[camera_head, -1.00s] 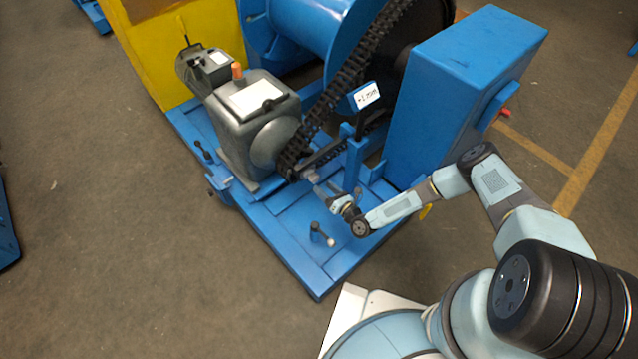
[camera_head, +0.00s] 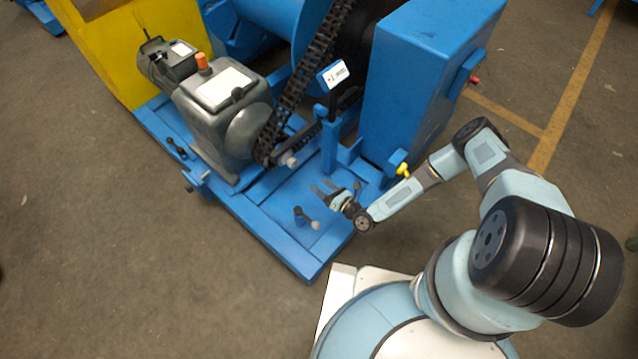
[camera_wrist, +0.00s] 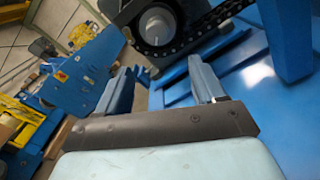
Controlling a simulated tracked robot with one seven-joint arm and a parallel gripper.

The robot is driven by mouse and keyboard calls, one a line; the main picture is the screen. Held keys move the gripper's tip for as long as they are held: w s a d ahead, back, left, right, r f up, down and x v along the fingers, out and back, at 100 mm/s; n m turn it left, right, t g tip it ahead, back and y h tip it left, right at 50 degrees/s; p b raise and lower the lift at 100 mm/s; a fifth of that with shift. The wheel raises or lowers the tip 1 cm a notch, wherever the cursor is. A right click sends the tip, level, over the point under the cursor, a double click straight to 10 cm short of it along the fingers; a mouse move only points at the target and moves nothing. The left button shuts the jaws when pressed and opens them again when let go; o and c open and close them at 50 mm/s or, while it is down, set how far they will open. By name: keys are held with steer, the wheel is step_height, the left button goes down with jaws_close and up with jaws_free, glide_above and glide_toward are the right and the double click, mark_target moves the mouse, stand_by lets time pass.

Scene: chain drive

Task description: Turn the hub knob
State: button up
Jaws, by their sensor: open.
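The lower sprocket hub of the chain drive (camera_head: 264,152) is beside the grey gearbox, partly hidden by the chain. A light-tipped knob (camera_head: 291,161) shows just right of it; I cannot tell if this is the hub knob. In the wrist view, a pale round hub (camera_wrist: 158,27) sits inside the dark sprocket, beyond the fingertips. My gripper (camera_head: 325,189) is open and empty, above the blue base, right of and below the sprocket in the head view. Its two fingers (camera_wrist: 163,78) are apart in the wrist view, with nothing between them.
A black lever with a grey ball end (camera_head: 307,219) stands on the blue base (camera_head: 272,228) close to my gripper. A blue upright post (camera_head: 330,140) and a big blue housing (camera_head: 420,75) stand behind. A yellow knob (camera_head: 403,170) is near my forearm. Floor at the left is clear.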

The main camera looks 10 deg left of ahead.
mark_target(295, 164)
steer(key=s+d+f+n+h, duration=0.1)
steer(key=s+f+n, duration=0.1)
steer(key=n, duration=0.8)
steer(key=s+d+f+n, duration=0.1)
steer(key=s+f+n, duration=0.15)
steer(key=n, duration=0.85)
steer(key=w+a+r+n+y, duration=0.1)
steer(key=w+r+n, duration=0.15)
steer(key=n, duration=0.75)
steer(key=w+a+r+n, duration=0.2)
steer(key=r+n, duration=0.1)
steer(key=n, duration=0.8)
steer(key=x, duration=1.3)
steer(key=shift+w+a+f, duration=0.15)
steer(key=shift+w, duration=0.1)
